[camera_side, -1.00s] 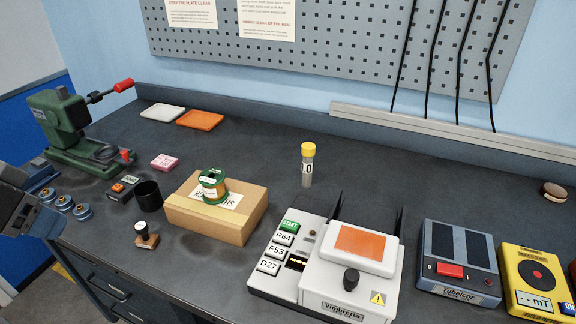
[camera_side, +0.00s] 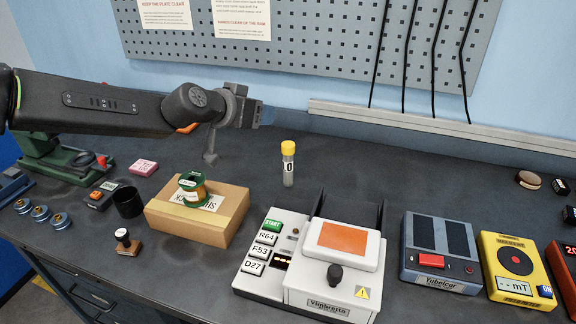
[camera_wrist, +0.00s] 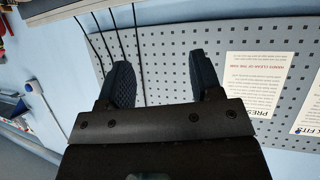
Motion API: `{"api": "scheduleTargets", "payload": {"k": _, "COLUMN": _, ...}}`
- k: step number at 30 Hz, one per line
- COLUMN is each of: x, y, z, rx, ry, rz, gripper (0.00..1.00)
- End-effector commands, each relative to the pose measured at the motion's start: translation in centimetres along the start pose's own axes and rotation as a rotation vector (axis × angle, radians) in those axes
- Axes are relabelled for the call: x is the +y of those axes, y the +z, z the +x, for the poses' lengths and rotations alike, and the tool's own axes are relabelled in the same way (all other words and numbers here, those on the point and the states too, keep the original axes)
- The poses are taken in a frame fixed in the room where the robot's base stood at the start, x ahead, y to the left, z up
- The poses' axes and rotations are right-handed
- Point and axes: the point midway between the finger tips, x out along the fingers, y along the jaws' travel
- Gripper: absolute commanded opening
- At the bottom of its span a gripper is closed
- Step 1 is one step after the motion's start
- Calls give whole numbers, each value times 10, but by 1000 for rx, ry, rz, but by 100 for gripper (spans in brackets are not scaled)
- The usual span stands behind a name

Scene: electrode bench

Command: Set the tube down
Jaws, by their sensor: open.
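The tube (camera_side: 288,163) is clear with a yellow cap and a white label. It stands upright on the dark bench top (camera_side: 330,172), behind the white Vimbretta machine. My gripper (camera_side: 262,114) is in the air to the left of the tube and above the bench, apart from it. In the wrist view the two dark fingers of my gripper (camera_wrist: 160,80) are spread with nothing between them. The wrist view faces the pegboard, and the tube does not show there.
The white Vimbretta machine (camera_side: 292,293) stands in front of the tube. A cardboard box (camera_side: 165,222) with a green spool (camera_side: 192,185) lies left of it. A grey Yubelcar unit (camera_side: 440,282) and a yellow meter (camera_side: 528,295) stand at right. The bench right of the tube is clear.

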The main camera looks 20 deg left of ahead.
Motion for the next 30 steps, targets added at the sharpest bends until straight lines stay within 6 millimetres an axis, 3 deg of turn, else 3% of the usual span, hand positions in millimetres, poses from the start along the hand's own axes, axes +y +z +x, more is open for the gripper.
{"api": "scheduleTargets", "payload": {"k": 1, "x": 7, "y": 11, "z": 25, "rx": 12, "ry": -15, "rz": 5, "gripper": 59}}
{"api": "scheduleTargets", "payload": {"k": 3, "x": 13, "y": 20, "z": 49, "rx": 36, "ry": -42, "rz": 12, "gripper": 59}}
{"api": "scheduleTargets", "payload": {"k": 9, "x": 21, "y": 42, "z": 88, "rx": 74, "ry": -102, "rz": 24, "gripper": 59}}
{"api": "scheduleTargets", "payload": {"k": 23, "x": 18, "y": 82, "z": 112, "rx": 79, "ry": -116, "rz": 27, "gripper": 59}}
{"api": "scheduleTargets", "payload": {"k": 30, "x": 16, "y": 111, "z": 131, "rx": 79, "ry": -116, "rz": 27, "gripper": 59}}
